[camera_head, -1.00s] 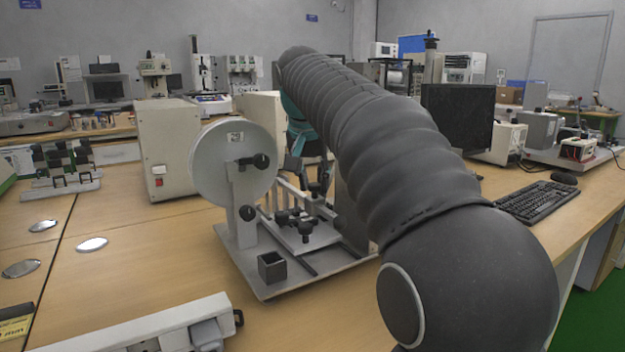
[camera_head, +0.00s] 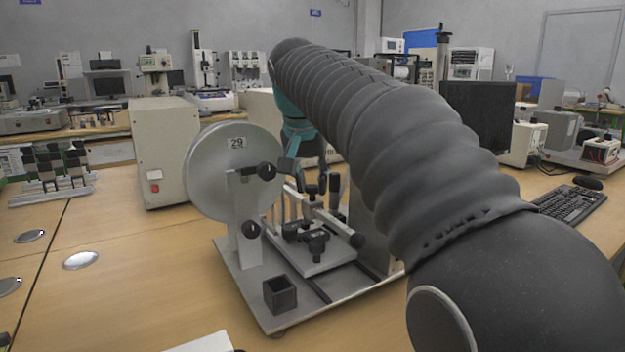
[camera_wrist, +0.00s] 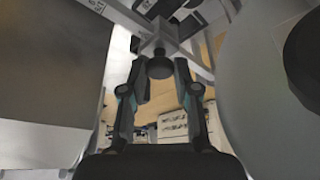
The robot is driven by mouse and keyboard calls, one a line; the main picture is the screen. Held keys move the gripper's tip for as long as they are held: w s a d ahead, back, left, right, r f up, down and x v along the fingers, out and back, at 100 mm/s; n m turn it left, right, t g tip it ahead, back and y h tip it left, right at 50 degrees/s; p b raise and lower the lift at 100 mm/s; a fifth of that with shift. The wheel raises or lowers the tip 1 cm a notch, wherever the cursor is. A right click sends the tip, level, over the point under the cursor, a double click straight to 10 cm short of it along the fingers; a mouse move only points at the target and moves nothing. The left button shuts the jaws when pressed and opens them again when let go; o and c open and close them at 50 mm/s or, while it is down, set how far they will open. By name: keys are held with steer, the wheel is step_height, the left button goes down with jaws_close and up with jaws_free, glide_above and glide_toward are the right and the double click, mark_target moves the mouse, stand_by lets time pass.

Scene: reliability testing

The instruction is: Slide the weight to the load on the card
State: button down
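A test machine with a round grey disc (camera_head: 214,172) marked 29 stands on a pale base plate (camera_head: 245,290). Beside the disc are a light-coloured arm or slide and several black knobs (camera_head: 316,243); I cannot tell which part is the weight. No load card can be read in either view. My gripper (camera_wrist: 160,68) is at the machine, behind the disc and largely hidden by my arm in the head view. In the wrist view its two fingers are apart, one each side of a round black knob (camera_wrist: 160,66) on a pale bar. Contact is not clear.
A small open black box (camera_head: 280,294) sits on the plate's front. A beige cabinet (camera_head: 165,150) stands left of the disc. Round metal discs (camera_head: 80,260) lie on the table at left. A keyboard (camera_head: 572,205) and monitor (camera_head: 480,118) are at right. The table's left front is mostly clear.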

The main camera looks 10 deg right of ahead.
steer(key=c, duration=0.8)
jaws_free()
steer(key=shift+w+a+f, duration=0.1)
steer(key=shift+w+a, duration=0.1)
steer(key=shift+w, duration=0.05)
steer(key=shift+c, duration=0.2)
steer(key=shift+d, duration=0.15)
steer(key=shift+s, duration=0.1)
